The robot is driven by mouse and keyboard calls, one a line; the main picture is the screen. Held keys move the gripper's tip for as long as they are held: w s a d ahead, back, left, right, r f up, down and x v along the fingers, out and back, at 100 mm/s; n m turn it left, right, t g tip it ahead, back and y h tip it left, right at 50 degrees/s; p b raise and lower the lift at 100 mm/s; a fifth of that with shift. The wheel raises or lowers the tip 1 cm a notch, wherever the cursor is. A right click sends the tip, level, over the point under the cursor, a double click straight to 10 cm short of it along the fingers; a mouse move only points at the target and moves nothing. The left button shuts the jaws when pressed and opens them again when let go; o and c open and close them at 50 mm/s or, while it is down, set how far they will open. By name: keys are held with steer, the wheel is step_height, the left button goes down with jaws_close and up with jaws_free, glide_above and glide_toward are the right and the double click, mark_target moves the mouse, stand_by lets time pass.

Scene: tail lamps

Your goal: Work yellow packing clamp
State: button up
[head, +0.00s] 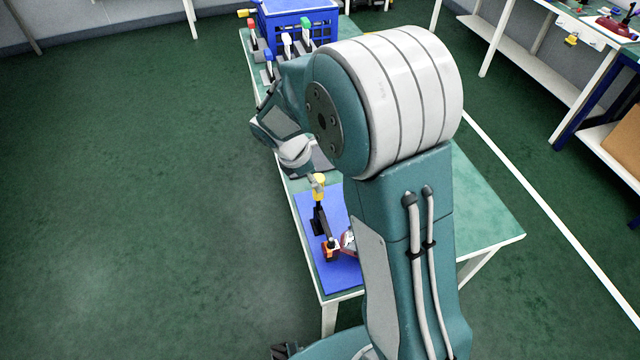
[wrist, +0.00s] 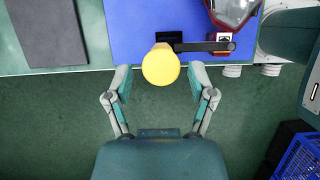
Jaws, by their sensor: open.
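The yellow packing clamp has a round yellow handle end (wrist: 161,66), and in the head view the yellow handle (head: 319,181) stands up above a dark base (head: 318,221). Its dark arm (wrist: 204,46) reaches right to the edge of a red and clear tail lamp (wrist: 233,9); I cannot tell whether it presses on it. The lamp (head: 348,240) is partly hidden by my arm in the head view. My gripper (wrist: 160,77) is open, one finger on either side of the yellow handle end, with gaps showing. In the head view its fingers are mostly hidden.
A blue mat (head: 345,281) lies under the clamp and lamp on the green-topped table (head: 490,222). A dark grey pad (wrist: 45,33) lies to the left. At the table's far end are a blue crate (head: 290,25) and several clamps with coloured handles. The floor left is clear.

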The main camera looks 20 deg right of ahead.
steer(key=shift+x, duration=1.9)
